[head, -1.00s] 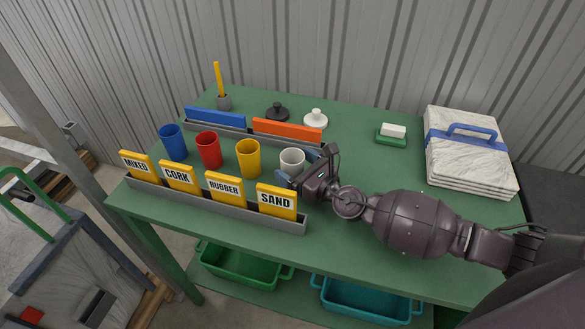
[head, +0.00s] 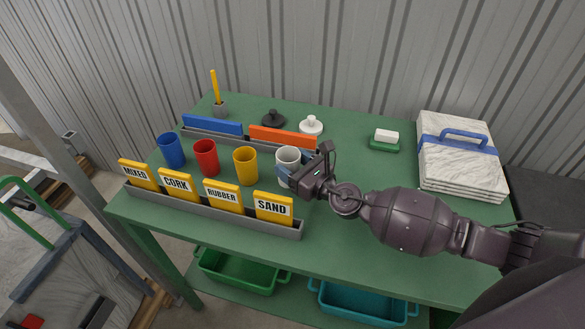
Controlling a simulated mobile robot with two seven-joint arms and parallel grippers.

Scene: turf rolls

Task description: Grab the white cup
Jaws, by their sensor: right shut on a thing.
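The white cup (head: 288,156) stands upright on the green table (head: 350,165), at the right end of a row of cups. My right gripper (head: 292,171) reaches in from the right and is shut on the white cup. A blue finger pad shows against the cup's near side; the lower part of the cup is partly hidden by the gripper. I cannot tell whether the cup's base is clear of the table. My left gripper is not in the view.
Yellow (head: 245,165), red (head: 206,157) and blue (head: 172,150) cups stand to the left. A rack with yellow labels (head: 273,207) runs in front; another rack with blue and orange plates (head: 283,137) stands behind. Wrapped slabs (head: 462,160) lie at right. The table's middle right is clear.

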